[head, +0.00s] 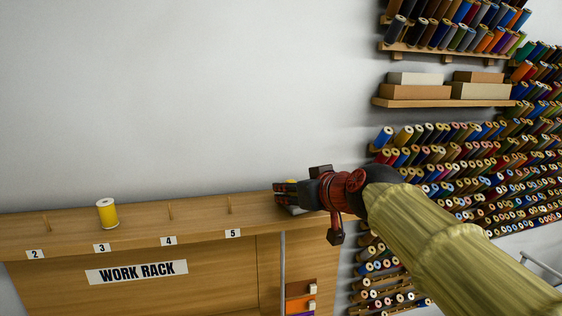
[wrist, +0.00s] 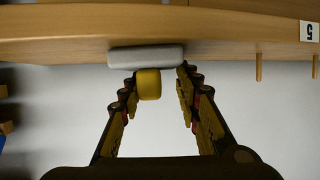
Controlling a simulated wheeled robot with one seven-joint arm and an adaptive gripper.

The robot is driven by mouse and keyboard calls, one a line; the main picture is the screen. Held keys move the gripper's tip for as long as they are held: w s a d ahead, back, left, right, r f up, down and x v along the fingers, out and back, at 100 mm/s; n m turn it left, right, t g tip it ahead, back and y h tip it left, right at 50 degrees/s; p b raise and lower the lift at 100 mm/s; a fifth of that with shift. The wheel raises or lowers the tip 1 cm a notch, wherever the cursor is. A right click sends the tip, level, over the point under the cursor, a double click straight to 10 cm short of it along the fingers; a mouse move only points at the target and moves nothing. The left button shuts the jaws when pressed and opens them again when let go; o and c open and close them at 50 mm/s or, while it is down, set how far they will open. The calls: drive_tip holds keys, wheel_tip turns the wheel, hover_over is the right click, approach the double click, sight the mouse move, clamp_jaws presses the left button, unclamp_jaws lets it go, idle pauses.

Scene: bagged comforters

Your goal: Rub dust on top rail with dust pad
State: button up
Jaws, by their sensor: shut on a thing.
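My gripper (head: 288,195) is shut on the yellow handle (wrist: 148,84) of the dust pad, at the right end of the work rack's top rail. In the wrist view my gripper (wrist: 156,78) has one finger on each side of the handle. The pad's pale grey block (wrist: 146,54) lies along the wooden top rail (wrist: 230,48) and looks to be against it; I cannot tell if it presses. In the head view my gripper hides most of the pad. The top rail (head: 140,230) runs left with small upright pegs. I cannot make out dust on it.
A yellow thread spool (head: 107,213) stands upright on the rail above label 3. A WORK RACK sign (head: 136,272) is on the front below. Wall racks of coloured spools (head: 450,165) and a shelf of boxes (head: 445,92) are at right, close to my arm.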

drive_tip(key=r+p, duration=0.1)
drive_tip(key=r, duration=0.2)
drive_tip(key=r+p, duration=0.1)
drive_tip(key=r, duration=0.1)
drive_tip(key=shift+a+r+p, duration=0.15)
drive_tip(key=shift+a+p, duration=0.1)
drive_tip(key=shift+p, duration=0.05)
drive_tip(key=shift+d+r+p, duration=0.2)
drive_tip(key=shift+r+p, duration=0.35)
drive_tip(key=shift+r, duration=0.5)
drive_tip(key=shift+a+r, duration=0.1)
drive_tip(key=shift+r, duration=0.2)
